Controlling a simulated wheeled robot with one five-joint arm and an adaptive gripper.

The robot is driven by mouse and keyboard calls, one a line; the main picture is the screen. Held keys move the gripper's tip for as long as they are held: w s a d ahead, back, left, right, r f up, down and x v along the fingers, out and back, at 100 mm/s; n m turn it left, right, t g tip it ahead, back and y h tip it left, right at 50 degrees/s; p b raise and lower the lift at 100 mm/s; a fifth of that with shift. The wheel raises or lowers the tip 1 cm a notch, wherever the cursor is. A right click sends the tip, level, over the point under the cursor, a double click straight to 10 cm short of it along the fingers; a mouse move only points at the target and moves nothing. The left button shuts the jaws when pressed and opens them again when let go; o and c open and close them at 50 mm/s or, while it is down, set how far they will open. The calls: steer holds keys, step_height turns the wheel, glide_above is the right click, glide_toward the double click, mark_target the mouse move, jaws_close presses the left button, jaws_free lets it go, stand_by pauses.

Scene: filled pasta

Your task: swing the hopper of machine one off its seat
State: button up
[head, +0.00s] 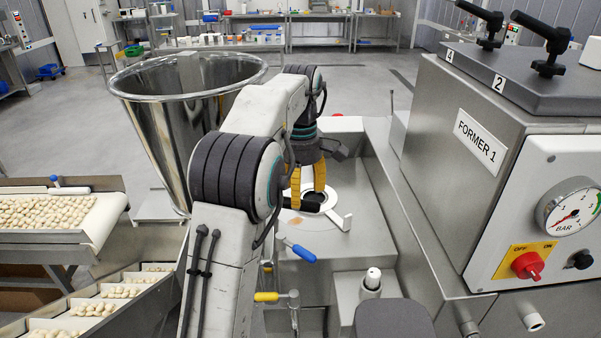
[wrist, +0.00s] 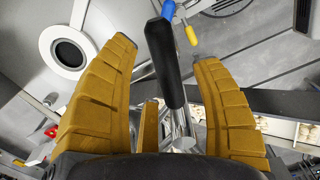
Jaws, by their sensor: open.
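The steel hopper (head: 165,125) is a wide, open-topped cone. In the head view it is left of the white ring seat (head: 335,219), apart from it, and my arm hides part of it. The ring seat with its dark round opening also shows bare in the wrist view (wrist: 58,29). My gripper (head: 307,204) points down by the seat with its yellow fingers apart. In the wrist view a black handle (wrist: 164,62) on a metal stem lies between the open fingers (wrist: 164,50), with gaps at both sides. I cannot tell what the stem joins.
A blue-handled lever (head: 303,252) and a yellow-handled lever (head: 266,296) are just below the seat. The machine body marked FORMER 1 (head: 480,140) is close on the right. A conveyor with pasta (head: 55,215) and pasta trays (head: 95,305) are at left. Open floor lies behind.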

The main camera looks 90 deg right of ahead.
steer(key=shift+r, duration=2.5)
